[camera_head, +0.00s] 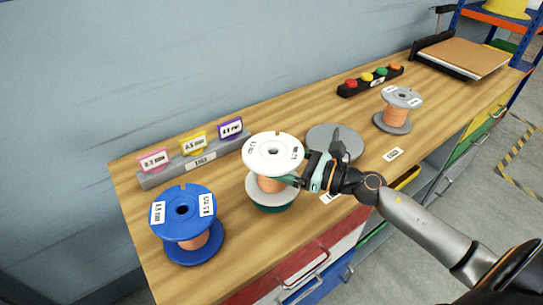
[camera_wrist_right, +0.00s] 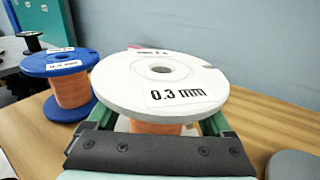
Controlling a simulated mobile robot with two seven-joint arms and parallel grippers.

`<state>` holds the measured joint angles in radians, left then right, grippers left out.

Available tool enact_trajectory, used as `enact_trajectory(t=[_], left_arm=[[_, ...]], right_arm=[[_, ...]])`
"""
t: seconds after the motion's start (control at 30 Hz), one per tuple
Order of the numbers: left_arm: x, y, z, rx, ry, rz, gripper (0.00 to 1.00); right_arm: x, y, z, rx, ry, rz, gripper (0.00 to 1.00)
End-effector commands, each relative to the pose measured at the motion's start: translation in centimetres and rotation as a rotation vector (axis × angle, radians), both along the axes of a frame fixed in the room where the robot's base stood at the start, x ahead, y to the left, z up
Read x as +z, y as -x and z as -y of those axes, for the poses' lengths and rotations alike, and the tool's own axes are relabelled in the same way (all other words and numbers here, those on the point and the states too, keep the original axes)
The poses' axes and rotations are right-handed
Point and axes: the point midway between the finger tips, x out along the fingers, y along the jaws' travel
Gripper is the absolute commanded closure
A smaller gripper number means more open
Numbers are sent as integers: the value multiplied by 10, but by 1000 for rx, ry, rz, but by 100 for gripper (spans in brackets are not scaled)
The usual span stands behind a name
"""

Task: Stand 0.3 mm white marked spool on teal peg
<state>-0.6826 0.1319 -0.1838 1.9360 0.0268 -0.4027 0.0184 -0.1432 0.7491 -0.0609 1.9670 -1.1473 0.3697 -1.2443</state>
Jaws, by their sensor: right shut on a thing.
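The white spool (camera_head: 272,148) is upright, with copper wire between its flanges. Its label reads "0.3 mm" in the right wrist view (camera_wrist_right: 160,72). My right gripper (camera_head: 287,181) is shut on the spool's wound middle, between the flanges, and comes in from the right. Its green fingers also show on both sides of the spool in the right wrist view (camera_wrist_right: 155,122). The teal base (camera_head: 275,208) of the peg shows directly below the spool's lower flange. The peg's shaft is hidden, and I cannot tell whether the flange touches the base. My left gripper is not in view.
A blue spool (camera_head: 182,207) stands at the front left. A grey spool (camera_head: 397,105) stands to the right. A grey disc (camera_head: 335,142) lies behind my gripper. A rack with colored tags (camera_head: 194,155) and a button strip (camera_head: 371,80) line the wall side. The wooden bench's front edge is close.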

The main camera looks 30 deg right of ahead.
Motion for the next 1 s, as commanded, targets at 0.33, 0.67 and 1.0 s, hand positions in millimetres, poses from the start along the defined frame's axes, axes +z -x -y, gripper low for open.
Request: enact_trajectory(t=[0.33,0.67,1.0], left_arm=[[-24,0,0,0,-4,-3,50],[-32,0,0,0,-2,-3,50],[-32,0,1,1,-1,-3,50]], right_arm=[[-14,0,0,-1,-2,5,100],[-23,0,0,-1,-2,5,100],[-22,0,0,-1,-2,5,100]])
